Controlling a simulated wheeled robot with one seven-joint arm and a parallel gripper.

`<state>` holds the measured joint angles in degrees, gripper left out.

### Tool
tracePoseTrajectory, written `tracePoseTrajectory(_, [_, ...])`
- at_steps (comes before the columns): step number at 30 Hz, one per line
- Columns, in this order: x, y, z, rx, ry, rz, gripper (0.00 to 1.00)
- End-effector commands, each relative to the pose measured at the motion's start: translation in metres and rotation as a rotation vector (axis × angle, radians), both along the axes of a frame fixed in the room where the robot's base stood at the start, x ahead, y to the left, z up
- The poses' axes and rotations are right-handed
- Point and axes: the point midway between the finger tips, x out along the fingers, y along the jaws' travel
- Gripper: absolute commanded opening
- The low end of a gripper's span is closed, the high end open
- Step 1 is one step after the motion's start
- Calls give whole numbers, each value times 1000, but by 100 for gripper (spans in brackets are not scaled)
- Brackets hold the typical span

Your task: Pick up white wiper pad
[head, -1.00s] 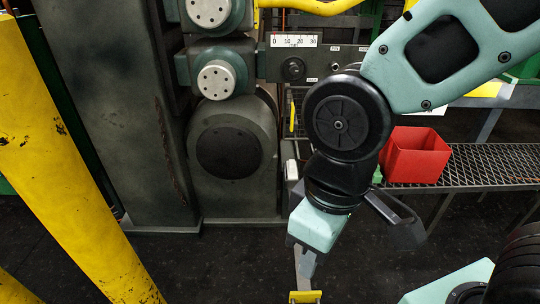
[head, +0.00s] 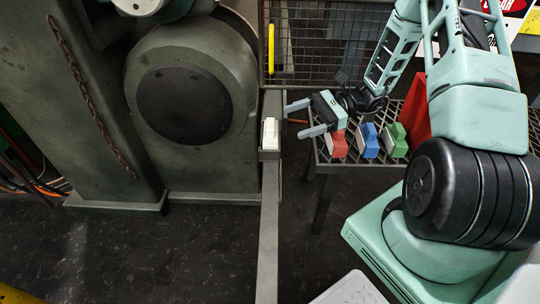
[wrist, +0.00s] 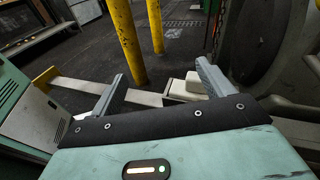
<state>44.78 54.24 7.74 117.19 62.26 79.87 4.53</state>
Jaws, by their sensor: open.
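The white wiper pad (head: 269,133) is a small pale block. It sits on a bracket at the far end of a long grey bar (head: 268,230), beside the big grey machine housing. My gripper (head: 296,119) is open and empty, to the right of the pad, with its two fingers pointing left toward it. A gap shows between the fingertips and the pad. In the wrist view the pad (wrist: 190,86) lies ahead of the open fingers (wrist: 160,74), nearer the right finger. That finger partly covers its right side.
Red (head: 337,144), blue (head: 367,140) and green (head: 395,139) blocks stand on the mesh shelf (head: 322,151) below my arm, by a red bin (head: 416,108). The machine housing (head: 225,150) is close left of the pad. Yellow posts (wrist: 126,42) stand beyond in the wrist view.

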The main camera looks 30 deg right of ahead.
Motion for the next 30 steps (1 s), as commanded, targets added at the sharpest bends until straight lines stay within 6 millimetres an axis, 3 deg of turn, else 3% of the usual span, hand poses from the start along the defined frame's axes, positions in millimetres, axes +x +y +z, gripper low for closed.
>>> tracePoseTrajectory(1, [1,-27,-32,56,20,-104,80])
tracePoseTrajectory(3, [2,-53,-49,111,31,-207,80])
tracePoseTrajectory(6, [1,-78,-65,160,37,-302,80])
tracePoseTrajectory(9, [3,-84,-70,181,39,-341,80])
tracePoseTrajectory(24, [55,-5,-69,180,39,-340,80])
tracePoseTrajectory(30, [67,12,-68,180,39,-342,80])
